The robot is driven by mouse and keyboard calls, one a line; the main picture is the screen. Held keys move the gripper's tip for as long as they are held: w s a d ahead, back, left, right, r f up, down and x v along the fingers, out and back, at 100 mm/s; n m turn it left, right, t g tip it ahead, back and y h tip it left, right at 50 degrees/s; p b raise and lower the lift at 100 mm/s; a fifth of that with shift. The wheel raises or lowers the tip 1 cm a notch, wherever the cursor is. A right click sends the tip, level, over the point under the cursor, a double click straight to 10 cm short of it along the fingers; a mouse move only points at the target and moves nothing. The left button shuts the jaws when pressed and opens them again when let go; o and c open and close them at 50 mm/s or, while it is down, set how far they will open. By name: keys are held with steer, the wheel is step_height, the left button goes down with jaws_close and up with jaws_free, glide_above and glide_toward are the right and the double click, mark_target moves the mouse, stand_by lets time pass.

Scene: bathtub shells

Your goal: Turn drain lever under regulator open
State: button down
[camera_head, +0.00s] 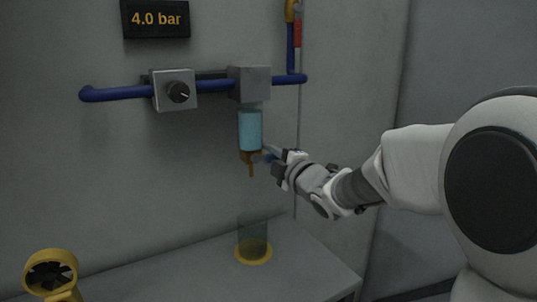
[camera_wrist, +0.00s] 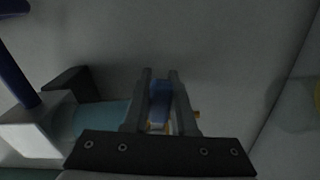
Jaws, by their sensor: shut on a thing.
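A clear bowl of light blue liquid (camera_head: 249,130) hangs under a grey block (camera_head: 249,84) on the blue pipe. A brass drain (camera_head: 249,157) with a spout pointing down sits at its bottom. The small blue drain lever (camera_head: 258,158) is on the drain's right side, partly hidden by my fingers. My gripper (camera_head: 268,154) comes from the right and is shut on the lever. In the wrist view the blue lever (camera_wrist: 160,100) lies between my two fingers (camera_wrist: 160,76). I cannot tell the lever's exact angle.
A clear cylinder (camera_head: 253,228) with a yellow base stands on the grey bench (camera_head: 310,270) below the spout. A regulator with a black knob (camera_head: 177,92) is left of the block. A display (camera_head: 156,19) reads 4.0 bar. A yellow fan-like device (camera_head: 50,270) is at lower left.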

steer(key=m, duration=0.1)
steer(key=f+m+b, duration=0.1)
steer(key=m, duration=0.1)
steer(key=shift+s+a+f+m, duration=0.15)
steer(key=shift+f+m, duration=0.15)
steer(key=shift+s+a+f+m, duration=0.4)
steer(key=shift+a+m, duration=0.2)
steer(key=shift+m, duration=1.45)
steer(key=shift+s+a+f+m, duration=0.4)
steer(key=shift+a+m, duration=0.15)
steer(key=shift+m, duration=1.45)
steer(key=shift+s+a+f+m, duration=0.4)
steer(key=shift+a+m, duration=0.2)
steer(key=shift+m, duration=1.45)
steer(key=c, duration=0.7)
jaws_free()
